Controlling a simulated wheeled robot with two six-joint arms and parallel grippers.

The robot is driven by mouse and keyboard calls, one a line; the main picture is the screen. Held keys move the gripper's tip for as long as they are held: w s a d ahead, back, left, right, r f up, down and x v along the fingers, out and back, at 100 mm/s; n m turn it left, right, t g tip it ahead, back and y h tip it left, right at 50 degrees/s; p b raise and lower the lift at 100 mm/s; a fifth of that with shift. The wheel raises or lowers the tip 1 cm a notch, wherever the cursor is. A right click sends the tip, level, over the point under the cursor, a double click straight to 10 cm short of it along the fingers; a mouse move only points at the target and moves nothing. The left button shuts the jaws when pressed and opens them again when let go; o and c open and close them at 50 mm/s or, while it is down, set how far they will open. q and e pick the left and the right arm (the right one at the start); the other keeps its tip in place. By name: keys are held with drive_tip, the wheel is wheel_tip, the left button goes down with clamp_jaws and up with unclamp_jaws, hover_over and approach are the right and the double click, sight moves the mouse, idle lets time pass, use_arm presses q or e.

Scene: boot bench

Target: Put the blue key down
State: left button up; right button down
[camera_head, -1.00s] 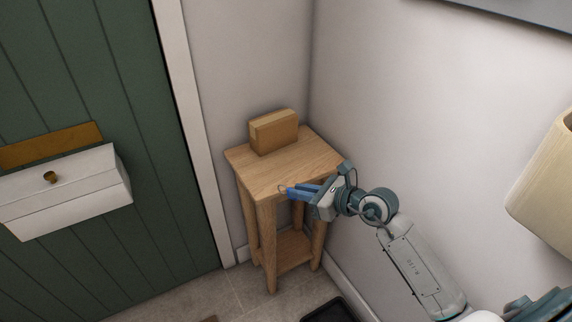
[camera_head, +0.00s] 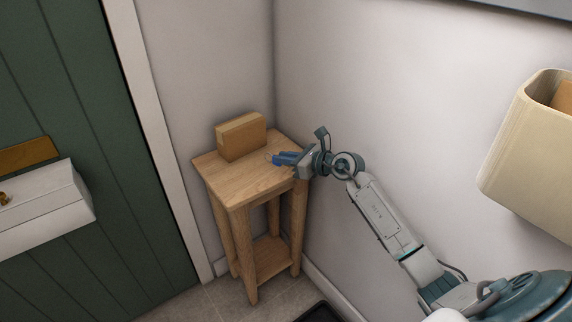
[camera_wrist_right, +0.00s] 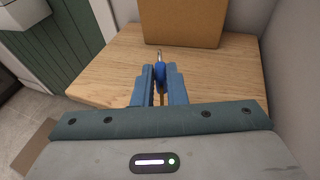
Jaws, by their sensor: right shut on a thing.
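My right gripper (camera_head: 285,158) reaches in from the right over the small wooden side table (camera_head: 236,183). In the right wrist view the gripper (camera_wrist_right: 159,80) is shut on the blue key (camera_wrist_right: 159,70), whose blue part sits between the fingers with a metal end pointing away. In the head view the key is too small to tell from the blue fingers, though a thin ring shows at their tips. The key is over the tabletop; I cannot tell if it touches the wood. My left gripper is not in view.
A cardboard box (camera_head: 241,137) stands at the back of the tabletop, ahead of the gripper. The tabletop's left and front parts are bare. Walls stand close behind and to the right. A green door (camera_head: 75,150) with a white letter box (camera_head: 45,210) is at left.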

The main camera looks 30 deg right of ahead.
drive_tip(key=shift+w+d+f, duration=0.15)
drive_tip(key=shift+w+d, duration=0.5)
drive_tip(key=shift+w, duration=0.15)
drive_tip(key=shift+w+f, duration=0.1)
drive_tip(key=shift+f, duration=0.05)
wheel_tip(320, 180, down, 3)
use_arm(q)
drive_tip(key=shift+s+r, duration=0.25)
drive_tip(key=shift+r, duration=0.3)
use_arm(e)
drive_tip(key=shift+f, duration=0.1)
drive_tip(key=shift+f, duration=0.15)
drive_tip(key=c, duration=1.5)
unclamp_jaws()
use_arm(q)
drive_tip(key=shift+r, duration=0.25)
